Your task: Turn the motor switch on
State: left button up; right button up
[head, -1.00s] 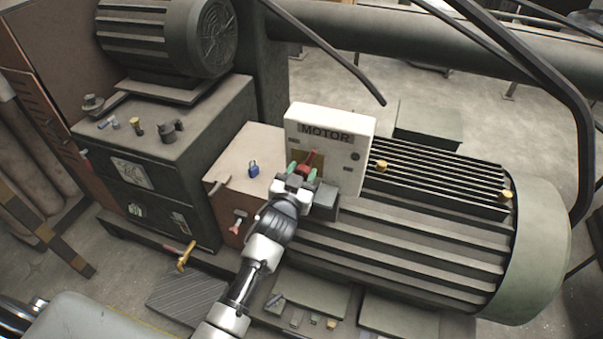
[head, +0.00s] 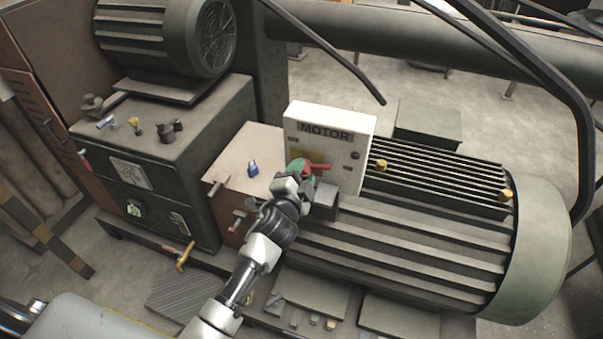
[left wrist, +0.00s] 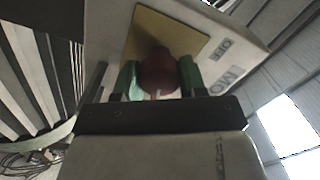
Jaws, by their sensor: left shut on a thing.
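The motor switch box (head: 338,138) is a white panel labelled MOTOR, standing at the centre of the head view. Its red switch handle (head: 317,167) points to the right, beside a yellow plate (head: 296,154). My left gripper (head: 301,168) has green fingertips and is at the handle. In the left wrist view the gripper (left wrist: 157,80) is shut on the red handle (left wrist: 158,72), with a green finger on each side. The yellow plate (left wrist: 190,38) lies behind the handle there. The fingers hide part of the handle. My right gripper is not in view.
A large finned motor (head: 420,235) fills the area right of and below the box. A blue padlock (head: 253,168) rests on the brown cabinet top (head: 235,160) to the left. A dark cabinet (head: 165,190) stands farther left. Black bent rails (head: 545,75) cross the upper right.

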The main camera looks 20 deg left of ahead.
pick_arm(q)
jog(key=shift+m, duration=1.6)
jog(key=o, duration=0.9)
jog(key=s+b, duration=0.2)
jog(key=s, duration=0.9)
jog(key=shift+a, duration=0.15)
jog(key=shift+w+f, duration=0.1)
jog(key=shift+f, duration=0.05)
